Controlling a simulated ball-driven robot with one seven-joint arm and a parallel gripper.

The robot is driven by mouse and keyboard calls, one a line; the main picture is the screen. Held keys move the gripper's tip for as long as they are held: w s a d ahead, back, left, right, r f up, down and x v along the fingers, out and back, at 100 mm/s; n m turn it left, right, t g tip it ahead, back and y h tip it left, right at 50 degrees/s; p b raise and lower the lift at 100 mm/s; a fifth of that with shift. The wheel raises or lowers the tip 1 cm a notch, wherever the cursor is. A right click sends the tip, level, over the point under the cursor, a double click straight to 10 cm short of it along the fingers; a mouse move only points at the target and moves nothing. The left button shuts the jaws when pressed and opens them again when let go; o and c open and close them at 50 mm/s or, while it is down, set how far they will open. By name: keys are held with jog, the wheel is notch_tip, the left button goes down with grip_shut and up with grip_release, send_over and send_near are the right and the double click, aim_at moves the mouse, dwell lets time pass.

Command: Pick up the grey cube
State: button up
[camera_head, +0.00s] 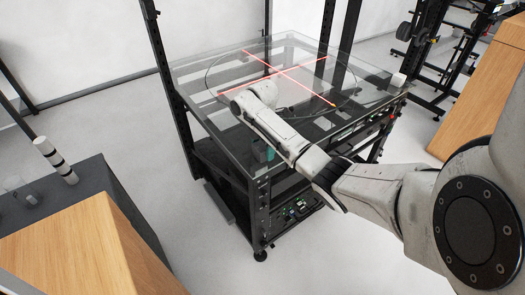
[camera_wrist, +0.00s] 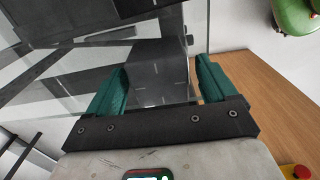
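My gripper (camera_wrist: 163,85) has two green fingers, set wide apart in the wrist view. A grey, block-like shape with small white marks (camera_wrist: 160,72) shows between and beyond the fingers. No grey cube stands out clearly in the head view.
Red crossed lines (camera_head: 285,71) and a large circle mark the glass top. A small white block (camera_head: 397,79) sits at its right corner. A wooden top (camera_head: 80,250) is at lower left, another (camera_head: 480,90) at right. A red button (camera_wrist: 300,171) shows in the wrist view.

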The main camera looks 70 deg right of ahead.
jog(key=c, duration=1)
jog(key=shift+r, duration=0.1)
jog(key=shift+c, duration=0.2)
